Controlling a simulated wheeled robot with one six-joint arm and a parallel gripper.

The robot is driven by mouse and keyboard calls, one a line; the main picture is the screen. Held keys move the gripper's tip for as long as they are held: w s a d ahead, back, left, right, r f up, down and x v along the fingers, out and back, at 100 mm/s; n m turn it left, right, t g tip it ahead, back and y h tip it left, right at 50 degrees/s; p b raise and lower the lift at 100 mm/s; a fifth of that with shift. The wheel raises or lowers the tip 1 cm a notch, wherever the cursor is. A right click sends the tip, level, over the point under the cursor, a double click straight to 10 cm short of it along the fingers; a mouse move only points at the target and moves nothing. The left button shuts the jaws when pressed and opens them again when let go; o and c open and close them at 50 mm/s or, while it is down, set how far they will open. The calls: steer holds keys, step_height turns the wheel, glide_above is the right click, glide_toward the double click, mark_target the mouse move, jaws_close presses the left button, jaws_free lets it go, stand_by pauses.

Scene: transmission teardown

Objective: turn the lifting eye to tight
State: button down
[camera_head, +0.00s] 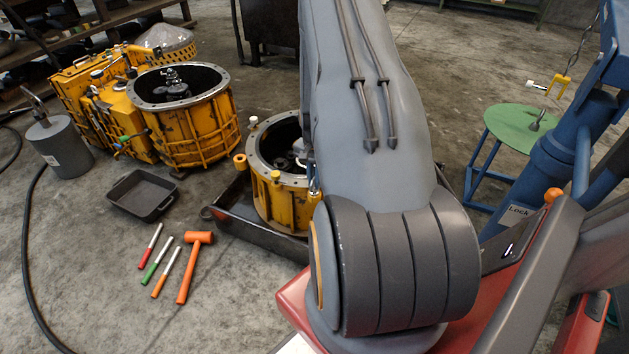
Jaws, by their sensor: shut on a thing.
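My arm (370,90) fills the middle of the view and hides its own end, so my gripper is not in view. No lifting eye can be made out for certain. A round yellow housing (276,200) with a pale metal rim stands partly behind the arm, its right side hidden. A small shiny metal piece (314,187) shows at the arm's left edge, beside the housing's rim; I cannot tell what it is.
The housing stands in a dark low tray (233,222). A larger yellow casing (190,135), a black pan (142,194), a grey cylinder (60,150) and an orange mallet (190,266) are at left. A green round table (515,125) and blue hoist post (550,165) are at right.

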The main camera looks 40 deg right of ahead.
steer(key=m, duration=0.5)
steer(key=shift+m, duration=0.3)
steer(key=m, duration=0.5)
steer(key=shift+b, duration=0.3)
steer(key=shift+m, duration=0.3)
steer(key=c, duration=1.8)
jaws_free()
steer(key=shift+r, duration=0.1)
step_height(320, 180, up, 8)
steer(key=shift+s+f, duration=0.1)
steer(key=shift+f, duration=0.1)
